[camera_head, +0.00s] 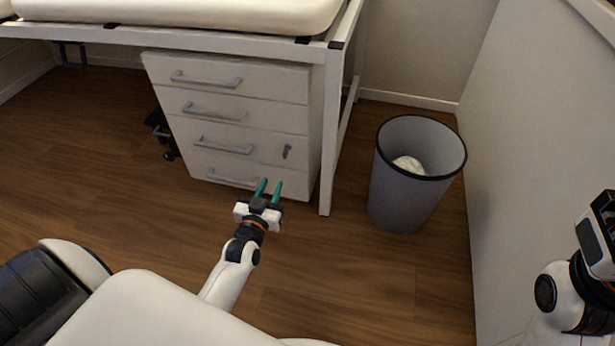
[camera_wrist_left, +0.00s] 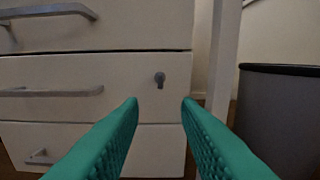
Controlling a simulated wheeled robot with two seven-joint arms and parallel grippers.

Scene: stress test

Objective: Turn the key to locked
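The key (camera_head: 287,151) sits in the lock on the right side of the third drawer of the white drawer cabinet (camera_head: 255,117). It also shows in the left wrist view (camera_wrist_left: 159,79), hanging roughly upright, a little above and between my fingertips. My left gripper (camera_head: 269,188) is open and empty, with its green fingers pointing at the cabinet front below the key. In the left wrist view its fingertips (camera_wrist_left: 160,102) are apart and do not touch the key. My right arm shows at the right edge of the head view; its fingers are out of frame.
A grey waste bin (camera_head: 401,198) with a white crumpled thing inside stands right of the cabinet. A white table leg (camera_head: 329,150) stands close to the cabinet's right side. A white wall or panel (camera_head: 535,130) bounds the right. The wooden floor in front of the cabinet is clear.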

